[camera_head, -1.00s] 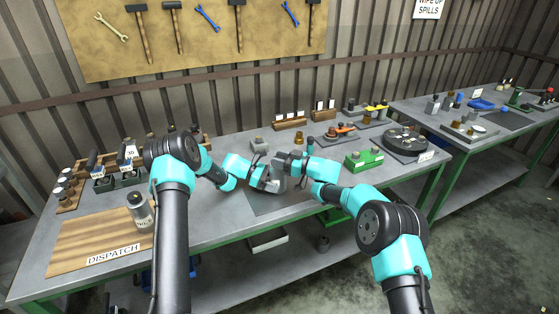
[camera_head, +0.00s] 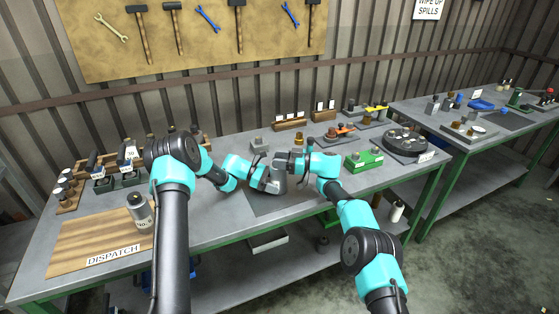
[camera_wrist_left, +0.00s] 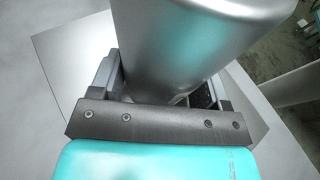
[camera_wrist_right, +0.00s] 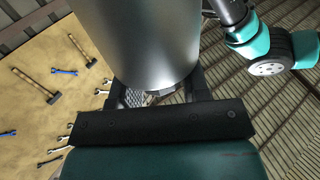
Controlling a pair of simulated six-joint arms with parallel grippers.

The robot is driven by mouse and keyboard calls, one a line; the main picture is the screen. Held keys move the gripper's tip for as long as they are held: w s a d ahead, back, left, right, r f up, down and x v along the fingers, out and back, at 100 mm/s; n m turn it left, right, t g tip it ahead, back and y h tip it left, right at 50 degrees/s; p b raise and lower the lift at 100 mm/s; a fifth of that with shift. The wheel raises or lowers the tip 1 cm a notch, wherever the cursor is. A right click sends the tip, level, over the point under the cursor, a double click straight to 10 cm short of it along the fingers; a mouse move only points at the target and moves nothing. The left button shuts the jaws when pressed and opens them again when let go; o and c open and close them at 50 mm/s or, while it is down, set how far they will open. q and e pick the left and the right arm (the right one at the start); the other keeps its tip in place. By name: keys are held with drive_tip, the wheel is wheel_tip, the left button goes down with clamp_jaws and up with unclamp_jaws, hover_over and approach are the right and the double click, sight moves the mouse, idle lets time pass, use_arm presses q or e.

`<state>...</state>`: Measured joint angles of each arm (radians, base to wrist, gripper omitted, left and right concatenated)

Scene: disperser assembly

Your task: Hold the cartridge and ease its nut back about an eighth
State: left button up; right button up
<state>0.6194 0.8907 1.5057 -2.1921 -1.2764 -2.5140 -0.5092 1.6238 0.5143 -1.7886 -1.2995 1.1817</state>
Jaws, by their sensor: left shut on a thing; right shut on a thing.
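My left gripper (camera_head: 272,185) and my right gripper (camera_head: 283,161) meet over the grey mat near the middle of the bench, the right one just above the left. The left is shut on the cartridge and the right on its nut; both parts are too small and covered to make out in the head view. In the left wrist view a wide silver cylinder (camera_wrist_left: 195,45) crosses in front of the jaws and hides their tips. In the right wrist view a silver cylinder (camera_wrist_right: 140,40) likewise covers the jaw tips. I cannot tell the nut's angle.
A green block fixture (camera_head: 363,158) and a dark round turntable (camera_head: 405,141) are to the right. Small racks line the bench's back. The front of the mat (camera_head: 285,204) is clear.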

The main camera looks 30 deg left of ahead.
drive_tip(key=shift+w+d, duration=0.1)
drive_tip(key=o, duration=0.9)
drive_tip(key=v, duration=1.2)
use_arm(q)
drive_tip(key=o, duration=1.3)
drive_tip(key=shift+a, duration=0.1)
drive_tip(key=v, duration=1.2)
